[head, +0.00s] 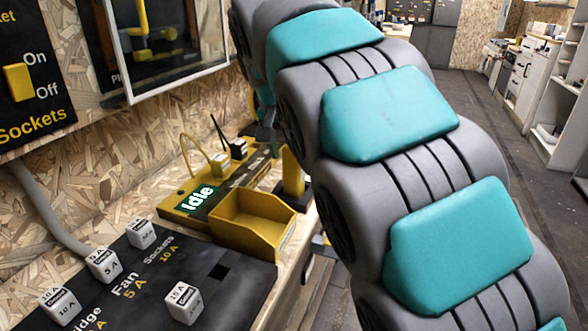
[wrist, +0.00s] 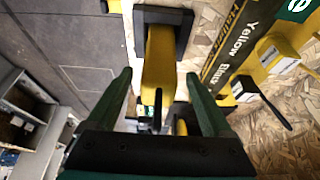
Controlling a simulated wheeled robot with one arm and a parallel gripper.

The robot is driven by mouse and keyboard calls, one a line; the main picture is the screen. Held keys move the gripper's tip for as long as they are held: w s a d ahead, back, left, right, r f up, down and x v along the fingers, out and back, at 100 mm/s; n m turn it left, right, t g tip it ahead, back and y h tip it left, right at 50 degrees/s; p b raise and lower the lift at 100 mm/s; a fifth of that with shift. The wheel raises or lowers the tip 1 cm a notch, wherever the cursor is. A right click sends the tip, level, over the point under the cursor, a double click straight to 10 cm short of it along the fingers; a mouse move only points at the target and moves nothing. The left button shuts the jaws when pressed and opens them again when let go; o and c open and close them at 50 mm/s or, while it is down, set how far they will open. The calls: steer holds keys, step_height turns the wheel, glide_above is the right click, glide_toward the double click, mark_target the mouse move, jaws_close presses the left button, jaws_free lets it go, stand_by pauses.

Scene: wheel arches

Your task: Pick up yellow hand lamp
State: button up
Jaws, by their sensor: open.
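The yellow hand lamp (wrist: 158,58) shows in the wrist view, upper middle, with a dark square base (wrist: 178,28) at its far end. In the head view the lamp (head: 292,172) stands upright on its dark base, just left of my arm. My gripper (wrist: 160,76) is open, its two green fingers to the left and right of the lamp in the wrist view. I cannot tell whether either finger touches it. In the head view my arm hides most of the gripper.
A yellow bin (head: 254,223) and a yellow-and-black box (head: 205,196) marked "Idle" stand beside the lamp. A dark panel (head: 140,285) holds several white fuse blocks. A wooden wall with a framed window (head: 165,50) is at left. Open floor (head: 505,165) lies at right.

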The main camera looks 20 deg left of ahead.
steer(key=shift+x, duration=1.4)
jaws_close()
